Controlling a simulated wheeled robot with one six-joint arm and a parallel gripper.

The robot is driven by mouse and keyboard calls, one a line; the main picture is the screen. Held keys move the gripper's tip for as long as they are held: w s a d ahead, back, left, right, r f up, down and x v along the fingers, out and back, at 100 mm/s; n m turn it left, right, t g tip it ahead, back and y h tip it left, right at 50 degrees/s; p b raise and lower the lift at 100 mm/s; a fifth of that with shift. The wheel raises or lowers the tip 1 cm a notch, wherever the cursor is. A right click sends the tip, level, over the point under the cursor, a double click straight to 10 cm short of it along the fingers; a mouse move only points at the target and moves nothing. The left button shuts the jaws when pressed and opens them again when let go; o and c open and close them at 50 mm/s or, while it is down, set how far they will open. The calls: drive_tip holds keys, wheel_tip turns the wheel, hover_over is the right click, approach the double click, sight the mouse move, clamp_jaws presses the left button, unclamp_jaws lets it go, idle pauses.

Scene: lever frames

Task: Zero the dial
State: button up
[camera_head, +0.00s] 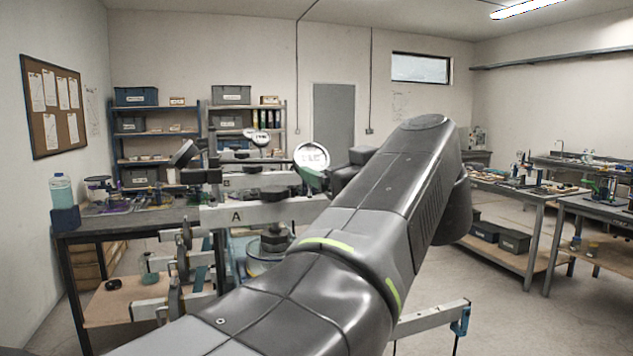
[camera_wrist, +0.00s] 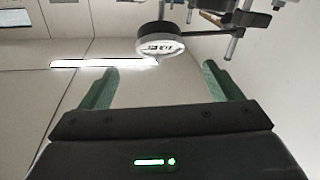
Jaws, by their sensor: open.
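A round digital dial (camera_head: 312,158) with a pale face and dark digits stands above the lever frame marked A (camera_head: 236,216) in the head view. A round dial (camera_wrist: 160,46) with a dark rim and lit digits shows in the wrist view; its digits are too small to read surely. My gripper (camera_wrist: 159,68) is open and empty, with green fingers. The dial appears beyond the fingertips, between them in the picture, with no visible contact.
Smaller dials (camera_head: 257,138) and a frame marked B stand behind. A bottle (camera_head: 61,190) is at the left of the workbench (camera_head: 140,222). Metal rods and clamps (camera_wrist: 236,32) flank the dial in the wrist view. Open floor (camera_head: 510,300) lies to the right.

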drive_tip(key=shift+b+v, duration=0.55)
drive_tip(key=shift+v, duration=1.8)
